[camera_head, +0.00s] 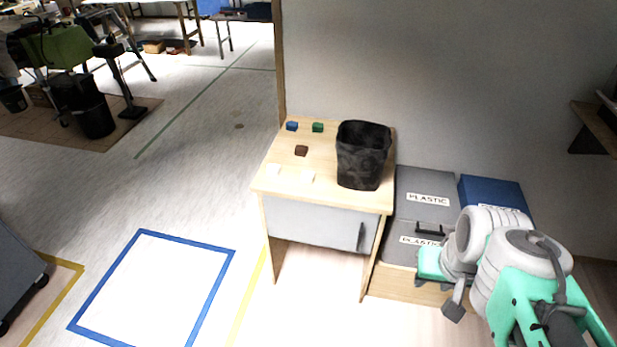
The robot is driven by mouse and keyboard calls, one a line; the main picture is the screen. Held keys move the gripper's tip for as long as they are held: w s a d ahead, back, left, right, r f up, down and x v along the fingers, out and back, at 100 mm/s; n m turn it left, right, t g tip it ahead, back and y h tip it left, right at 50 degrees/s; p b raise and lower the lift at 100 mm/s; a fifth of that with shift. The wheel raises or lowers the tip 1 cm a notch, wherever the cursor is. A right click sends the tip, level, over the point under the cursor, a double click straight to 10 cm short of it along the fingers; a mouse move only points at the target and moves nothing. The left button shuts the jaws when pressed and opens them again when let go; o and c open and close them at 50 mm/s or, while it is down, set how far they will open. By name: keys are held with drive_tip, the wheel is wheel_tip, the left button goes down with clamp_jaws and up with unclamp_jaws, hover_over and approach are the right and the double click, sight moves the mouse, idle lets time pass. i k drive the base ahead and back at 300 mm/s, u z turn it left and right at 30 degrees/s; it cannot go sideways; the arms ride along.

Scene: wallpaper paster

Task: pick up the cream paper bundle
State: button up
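Two small pale cream pieces lie flat near the front edge of the wooden desk (330,197), a left one (274,169) and a right one (307,175). Either may be the cream paper bundle; they are too small and bright to tell apart. My arm is folded at the lower right. Its end, my gripper (453,309), seems to be the dark grey part low in front of the grey bins, well to the right of the desk and apart from the cream pieces. Its fingers are not clear, and I see nothing held.
A black bin (362,156) stands on the desk's right side. Blue (292,126), green (318,127) and brown (301,150) blocks sit behind the cream pieces. Grey PLASTIC bins (425,184) and a blue bin (490,190) stand right of the desk. Floor left of the desk is clear.

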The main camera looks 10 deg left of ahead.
sight(307, 176)
drive_tip(key=u, duration=0.45)
drive_tip(key=k, duration=0.55)
drive_tip(key=u, duration=1.55)
drive_tip(key=i, duration=0.75)
drive_tip(key=u, duration=0.45)
drive_tip(key=i, duration=0.85)
drive_tip(key=z, duration=1)
drive_tip(key=i, duration=0.75)
drive_tip(key=z, duration=0.9)
